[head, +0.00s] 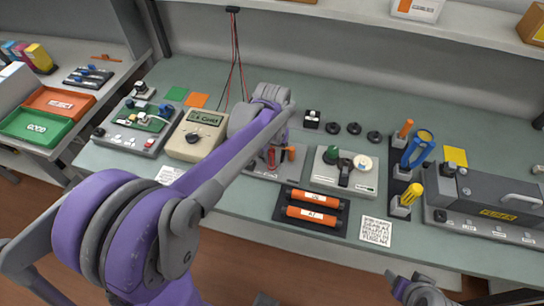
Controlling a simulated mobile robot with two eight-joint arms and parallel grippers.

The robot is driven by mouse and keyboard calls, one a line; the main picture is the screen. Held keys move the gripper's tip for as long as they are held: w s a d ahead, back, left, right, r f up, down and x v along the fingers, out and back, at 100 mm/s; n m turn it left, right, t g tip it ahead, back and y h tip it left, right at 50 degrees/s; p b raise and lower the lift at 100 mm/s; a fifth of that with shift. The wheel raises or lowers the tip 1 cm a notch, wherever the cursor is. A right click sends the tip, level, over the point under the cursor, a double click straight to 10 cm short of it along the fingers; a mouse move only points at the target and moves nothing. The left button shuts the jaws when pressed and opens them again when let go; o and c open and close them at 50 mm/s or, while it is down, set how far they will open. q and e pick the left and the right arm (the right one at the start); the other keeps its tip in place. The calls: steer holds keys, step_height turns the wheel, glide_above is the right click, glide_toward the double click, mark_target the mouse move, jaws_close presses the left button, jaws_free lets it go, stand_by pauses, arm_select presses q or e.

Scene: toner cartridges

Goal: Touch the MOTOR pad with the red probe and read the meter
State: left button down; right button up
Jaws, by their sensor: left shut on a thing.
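The beige meter (196,137) stands left of centre on the bench, with a dark knob and a lit display whose text is too small to read surely. Left of it, a grey test base (137,128) carries a green circuit board (150,121) and small labelled pads; I cannot tell which is MOTOR. My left gripper (271,155) is right of the meter, over a grey stand (262,174), largely hidden by my forearm. It is shut on a slim red thing, apparently the red probe (271,158). My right gripper (415,290) is at the bottom edge, away from the bench objects.
Red and black leads (238,60) hang from the shelf behind my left arm. Right of the stand are a grey fixture (347,174), a dark tray (311,212) with two orange rollers, upright tools (415,150) and a grey fuser unit (490,195).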

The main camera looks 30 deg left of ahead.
arm_select(q)
steer(key=shift+r+p, duration=1.85)
steer(key=shift+r, duration=1.7)
arm_select(e)
steer(key=r, duration=0.1)
steer(key=w+r, duration=0.1)
steer(key=r, duration=0.1)
steer(key=w+r, duration=0.1)
steer(key=r, duration=0.1)
arm_select(q)
steer(key=shift+f, duration=0.1)
